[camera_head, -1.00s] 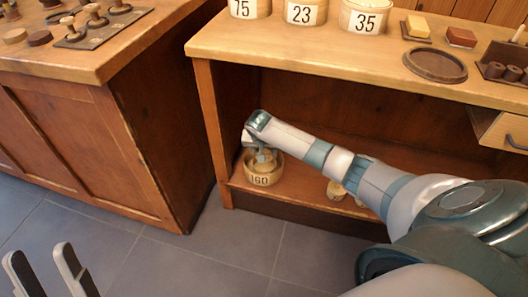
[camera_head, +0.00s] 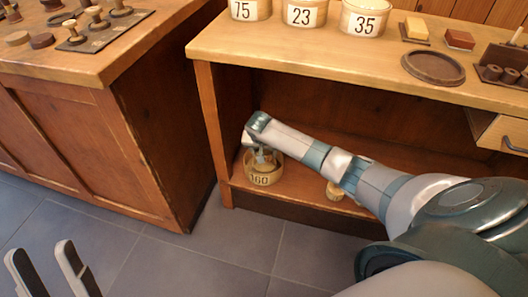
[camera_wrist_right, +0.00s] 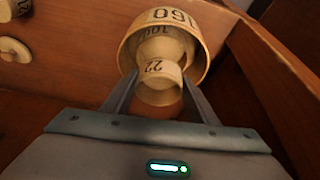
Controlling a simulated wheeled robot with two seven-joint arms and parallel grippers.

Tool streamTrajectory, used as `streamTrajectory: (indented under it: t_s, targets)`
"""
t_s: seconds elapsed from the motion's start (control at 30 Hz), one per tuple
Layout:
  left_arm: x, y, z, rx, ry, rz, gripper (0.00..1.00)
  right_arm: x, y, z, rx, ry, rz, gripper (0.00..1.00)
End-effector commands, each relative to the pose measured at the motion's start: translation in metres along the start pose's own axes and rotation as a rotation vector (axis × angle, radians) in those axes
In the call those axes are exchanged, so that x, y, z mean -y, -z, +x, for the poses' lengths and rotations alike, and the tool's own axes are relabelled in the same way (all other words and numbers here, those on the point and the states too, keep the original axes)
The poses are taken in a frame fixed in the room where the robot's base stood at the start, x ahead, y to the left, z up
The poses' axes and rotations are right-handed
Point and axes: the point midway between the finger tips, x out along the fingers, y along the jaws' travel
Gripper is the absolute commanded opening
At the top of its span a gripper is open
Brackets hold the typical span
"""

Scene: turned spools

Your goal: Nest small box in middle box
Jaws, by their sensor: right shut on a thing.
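A large round pale box marked 160 (camera_head: 263,180) stands on the lower shelf, open at the top; it also shows in the right wrist view (camera_wrist_right: 175,17). Inside it is a middle box with a partly hidden number (camera_wrist_right: 160,33). A small box marked 22 (camera_wrist_right: 160,70) is between the fingers of my right gripper (camera_wrist_right: 158,88), which is shut on it. In the wrist view the small box overlaps the middle box's opening; how deep it sits I cannot tell. In the head view my right gripper (camera_head: 262,155) is at the large box's mouth. My left gripper (camera_head: 48,270) is open and empty.
The shelf bay has a left side panel (camera_head: 208,130) close to the large box and a tabletop (camera_head: 300,55) above. Pale round pieces (camera_head: 336,190) lie on the shelf to the right, partly behind my arm. Boxes marked 75, 23 and 35 (camera_head: 367,18) stand on the tabletop.

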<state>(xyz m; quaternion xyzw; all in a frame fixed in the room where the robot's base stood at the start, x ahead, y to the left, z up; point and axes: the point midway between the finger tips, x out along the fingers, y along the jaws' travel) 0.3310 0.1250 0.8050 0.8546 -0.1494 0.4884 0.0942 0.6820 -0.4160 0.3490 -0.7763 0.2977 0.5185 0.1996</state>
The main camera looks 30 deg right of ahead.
Motion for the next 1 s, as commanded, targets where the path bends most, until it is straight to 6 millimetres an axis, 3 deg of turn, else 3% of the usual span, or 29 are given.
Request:
streamTrajectory:
  t_s: [1.0]
  targets:
    - [0.000, -0.002, -0.004, 0.000, 0.000, 0.000, 0.39, 0.000, -0.006, 0.015, 0.000, 0.000, -0.001, 0.32]
